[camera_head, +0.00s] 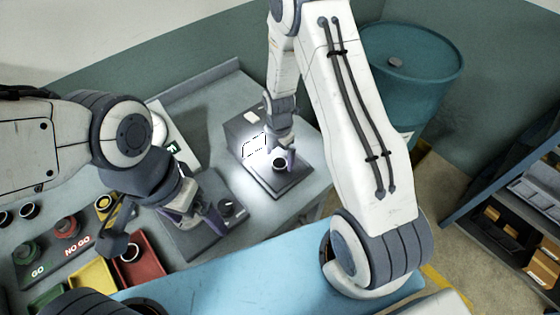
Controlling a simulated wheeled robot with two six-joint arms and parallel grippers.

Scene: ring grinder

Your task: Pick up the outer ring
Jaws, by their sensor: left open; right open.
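A dark ring (280,164) sits on the flat plate of the grey lit device. My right gripper (284,157) is open, pointing down right at this ring; I cannot tell whether its fingers touch it. Other rings show at the left: one at the table's left side (28,210), and one in the red bin (130,252). Which of them is the outer ring I cannot tell. My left gripper (190,205) is open above the dark machine with a knob (232,209); its fingertips are partly hidden, and I see no ring held in it.
The grey device (247,128) has a bright panel. A GO / NO GO gauge block (62,240) stands at the left, beside yellow (92,276) and red bins. A white display unit (178,140) stands at the back. A teal barrel (425,60) and a shelf (510,205) are at the right.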

